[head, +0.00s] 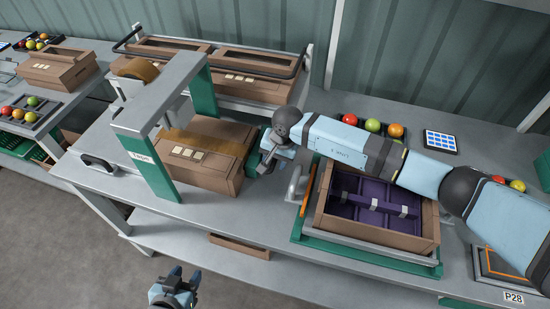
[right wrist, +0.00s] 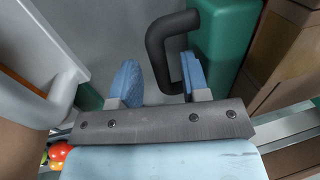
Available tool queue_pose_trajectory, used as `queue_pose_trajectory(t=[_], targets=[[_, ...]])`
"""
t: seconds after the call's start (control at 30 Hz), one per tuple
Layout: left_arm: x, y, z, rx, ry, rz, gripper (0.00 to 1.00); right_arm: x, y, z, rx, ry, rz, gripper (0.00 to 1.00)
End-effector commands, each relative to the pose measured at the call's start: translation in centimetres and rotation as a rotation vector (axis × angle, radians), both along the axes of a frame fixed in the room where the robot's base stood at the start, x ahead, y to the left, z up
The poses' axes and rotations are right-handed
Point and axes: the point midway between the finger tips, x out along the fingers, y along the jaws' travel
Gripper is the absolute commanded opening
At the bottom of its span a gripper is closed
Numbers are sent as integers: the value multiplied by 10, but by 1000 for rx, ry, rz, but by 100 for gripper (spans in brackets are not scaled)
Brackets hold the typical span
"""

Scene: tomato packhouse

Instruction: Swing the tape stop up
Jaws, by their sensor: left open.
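My right gripper (head: 271,150) is at the carton's right end. In the right wrist view a black bent handle (right wrist: 160,45), apparently the tape stop's, comes down beside a green block (right wrist: 222,40). The right gripper's blue fingers (right wrist: 160,80) are apart, with the handle's lower end between them, nearer the right finger. I cannot tell whether they touch it. My left gripper (head: 174,285) is open and empty, low in front of the bench.
An open carton (head: 428,222) with purple lining sits in a green frame (head: 370,260) right of my right gripper. A grey lever (head: 294,184) stands between them. Two cartons (head: 245,88) lie behind the station. The bench front (head: 200,218) is clear.

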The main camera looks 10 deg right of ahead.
Motion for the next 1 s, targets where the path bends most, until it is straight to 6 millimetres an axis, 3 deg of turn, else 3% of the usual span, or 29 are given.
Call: queue_pose_trajectory(t=[0.03,0.17,0.2,0.57,1.0], targets=[[0,0,0,0,0,0,44,0,0,0,0,0,0,33],[0,0,0,0,0,0,44,0,0,0,0,0,0,3],[0,0,0,0,0,0,44,0,0,0,0,0,0,0],[0,0,-8,1,2,0,44,2,-1,3,13,30,-1,0],[1,-2,-49,-24,33,13,44,12,-5,26,124,293,-1,0]])
